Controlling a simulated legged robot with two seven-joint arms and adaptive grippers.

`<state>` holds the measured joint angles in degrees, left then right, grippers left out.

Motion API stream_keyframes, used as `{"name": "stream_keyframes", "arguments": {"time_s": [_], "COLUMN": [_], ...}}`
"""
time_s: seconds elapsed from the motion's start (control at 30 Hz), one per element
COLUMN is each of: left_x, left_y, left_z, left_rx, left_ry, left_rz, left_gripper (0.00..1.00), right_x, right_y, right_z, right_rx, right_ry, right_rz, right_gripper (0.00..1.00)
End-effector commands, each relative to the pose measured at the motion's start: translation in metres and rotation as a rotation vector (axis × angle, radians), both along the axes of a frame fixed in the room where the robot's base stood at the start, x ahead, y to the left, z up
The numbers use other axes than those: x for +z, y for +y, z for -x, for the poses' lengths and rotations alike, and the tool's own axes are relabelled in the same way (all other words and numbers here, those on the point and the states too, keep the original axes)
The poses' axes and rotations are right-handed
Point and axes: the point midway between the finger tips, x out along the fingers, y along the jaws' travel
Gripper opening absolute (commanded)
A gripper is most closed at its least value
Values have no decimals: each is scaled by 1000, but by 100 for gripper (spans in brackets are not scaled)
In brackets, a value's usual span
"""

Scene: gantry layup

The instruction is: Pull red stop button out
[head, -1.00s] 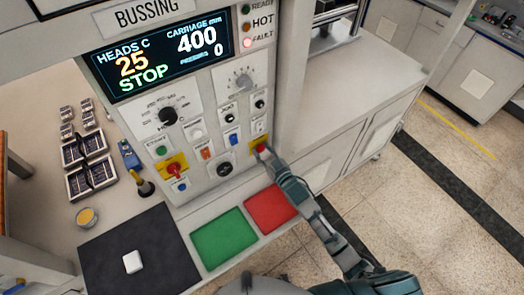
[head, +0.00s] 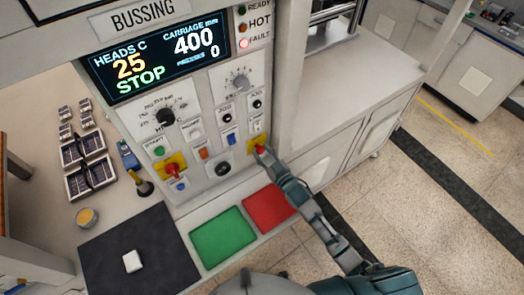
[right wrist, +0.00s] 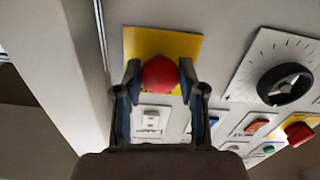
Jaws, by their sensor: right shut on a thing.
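The red stop button (head: 261,149) sits on a yellow plate (head: 250,146) at the lower right of the control panel, and my right gripper (head: 263,155) is at it. In the right wrist view the round red button (right wrist: 160,75) lies between the two fingertips of my right gripper (right wrist: 160,82), which is closed on its sides. The yellow plate (right wrist: 185,45) shows behind it. The panel display reads STOP, with 25 for the heads and 400 for the carriage. My left gripper is not in view.
A second red knob (head: 173,169) on a yellow plate is at the panel's lower left. Green (head: 222,238) and red (head: 268,208) pads lie below, beside a dark mat (head: 112,250).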

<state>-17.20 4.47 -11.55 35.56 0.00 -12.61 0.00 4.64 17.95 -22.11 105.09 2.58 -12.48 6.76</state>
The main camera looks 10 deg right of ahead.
Motion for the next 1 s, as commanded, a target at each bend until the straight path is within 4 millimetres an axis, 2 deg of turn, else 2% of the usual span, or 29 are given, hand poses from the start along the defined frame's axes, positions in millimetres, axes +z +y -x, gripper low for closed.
{"name": "stream_keyframes", "arguments": {"time_s": [0.1,0.13,0.23,0.53,0.67,1.0], "left_x": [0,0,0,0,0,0], "left_y": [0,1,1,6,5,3], "left_z": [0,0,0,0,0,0], "left_rx": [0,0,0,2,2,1], "left_ry": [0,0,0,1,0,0], "left_rz": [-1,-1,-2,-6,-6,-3], "left_gripper": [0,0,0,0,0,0], "right_x": [3,4,3,1,0,-1], "right_y": [0,0,0,-1,-4,-32], "right_z": [-1,-1,-1,-1,9,76], "right_rx": [-1,-1,-1,-1,-1,-1], "right_ry": [-8,-8,-7,-3,-2,2], "right_rz": [-3,-3,-3,-2,-2,-2], "right_gripper": [7,45,69,69,69,69]}}
